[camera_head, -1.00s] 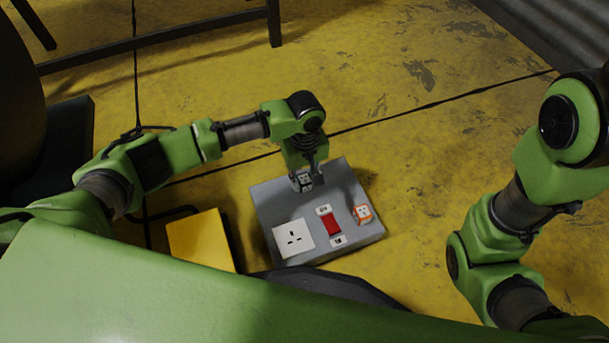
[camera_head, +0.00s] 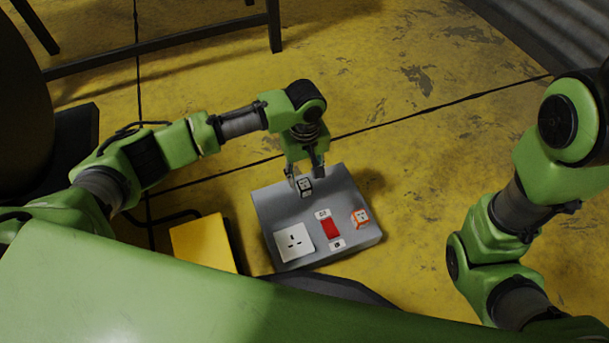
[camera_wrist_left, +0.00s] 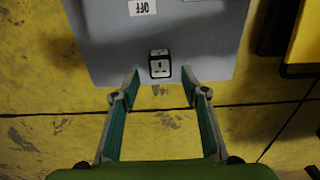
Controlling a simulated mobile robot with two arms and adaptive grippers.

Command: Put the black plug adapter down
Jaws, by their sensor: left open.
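The black plug adapter (camera_head: 304,187), with a white socket face, rests on the grey panel box (camera_head: 343,200) near its far edge. In the left wrist view the adapter (camera_wrist_left: 159,64) sits upright to view on the box top, just beyond my fingertips. My left gripper (camera_head: 306,173) is open above the box's far edge, with its fingers spread either side of the adapter. In the left wrist view the left gripper (camera_wrist_left: 160,84) has nothing between its fingers, and a gap shows to the adapter. My right gripper is out of view.
A yellow box (camera_head: 202,243) stands to the left. The yellow floor (camera_head: 400,130) behind is clear.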

